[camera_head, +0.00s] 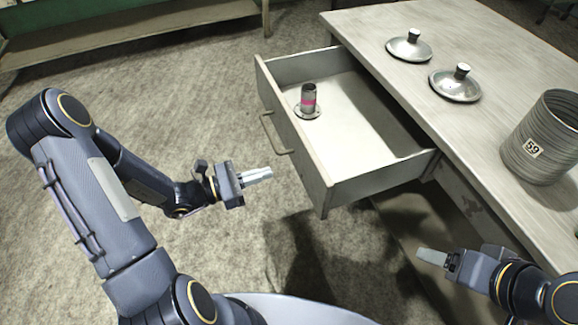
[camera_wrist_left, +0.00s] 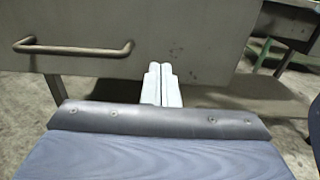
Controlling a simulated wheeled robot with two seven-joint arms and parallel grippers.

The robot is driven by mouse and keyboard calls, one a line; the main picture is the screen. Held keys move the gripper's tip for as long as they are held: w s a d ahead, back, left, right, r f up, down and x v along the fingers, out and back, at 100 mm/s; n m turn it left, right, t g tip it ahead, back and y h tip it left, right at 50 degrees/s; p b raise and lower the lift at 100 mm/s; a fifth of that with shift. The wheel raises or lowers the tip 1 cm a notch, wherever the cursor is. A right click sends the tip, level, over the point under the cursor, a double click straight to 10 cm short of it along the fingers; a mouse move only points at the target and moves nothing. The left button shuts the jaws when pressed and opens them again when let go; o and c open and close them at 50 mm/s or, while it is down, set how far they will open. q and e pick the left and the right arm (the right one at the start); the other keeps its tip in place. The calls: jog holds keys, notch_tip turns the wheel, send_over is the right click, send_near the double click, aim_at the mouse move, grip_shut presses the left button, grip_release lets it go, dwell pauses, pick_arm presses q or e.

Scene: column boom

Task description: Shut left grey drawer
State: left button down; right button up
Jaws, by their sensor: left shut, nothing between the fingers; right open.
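The left grey drawer (camera_head: 318,192) is pulled well out of the grey table in the head view. A bar handle (camera_head: 274,133) sits on its front. Inside lies a small dark cylinder with a pink band (camera_head: 308,98), upright on a round base. My left gripper (camera_head: 258,176) is shut and empty, in front of the drawer front and apart from the handle. In the left wrist view the drawer front (camera_wrist_left: 130,58) fills the upper part, with the handle (camera_wrist_left: 72,48) left of my shut fingers (camera_wrist_left: 161,82). My right gripper (camera_head: 432,257) is near the table's lower side.
The tabletop (camera_head: 455,35) holds two metal lids (camera_head: 409,48) (camera_head: 456,85) and a ribbed grey canister (camera_head: 545,140) labelled 59. A green bench (camera_head: 130,30) stands at the back left. The floor left of the drawer is clear.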

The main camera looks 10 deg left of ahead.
aim_at(300, 163)
pick_arm(q)
jog(key=x, duration=0.7)
jog(key=shift+w+d, duration=0.15)
jog(key=shift+d, duration=0.05)
pick_arm(e)
jog(key=shift+f, duration=0.2)
